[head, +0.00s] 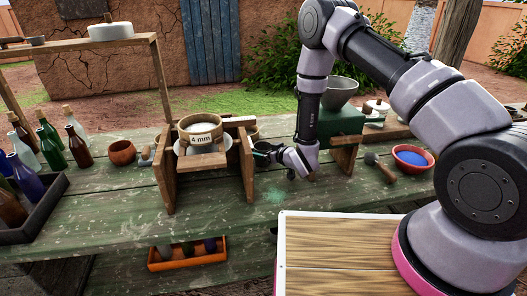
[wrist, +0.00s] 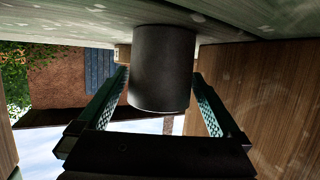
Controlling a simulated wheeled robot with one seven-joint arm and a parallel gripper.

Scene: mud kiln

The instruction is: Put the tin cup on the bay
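A dark grey cylinder, which looks like the tin cup (wrist: 163,70), stands on the table in the wrist view, which is upside down. My gripper (wrist: 160,95) is open, with one finger on each side of the cup; I cannot tell whether either finger touches it. In the head view my gripper (head: 262,151) is low over the table, just right of the wooden stand with the "4 mm" sieve (head: 201,134). The cup is not clearly visible there, hidden around the gripper and stand. I cannot tell which part is the bay.
The stand's right panel (head: 246,166) is close to my gripper. A green machine (head: 338,121) on wooden supports is to its right, with a mallet (head: 379,167) and red bowl (head: 413,158) beyond. Bottles and a dark crate (head: 33,222) are far left. The front tabletop is mostly clear.

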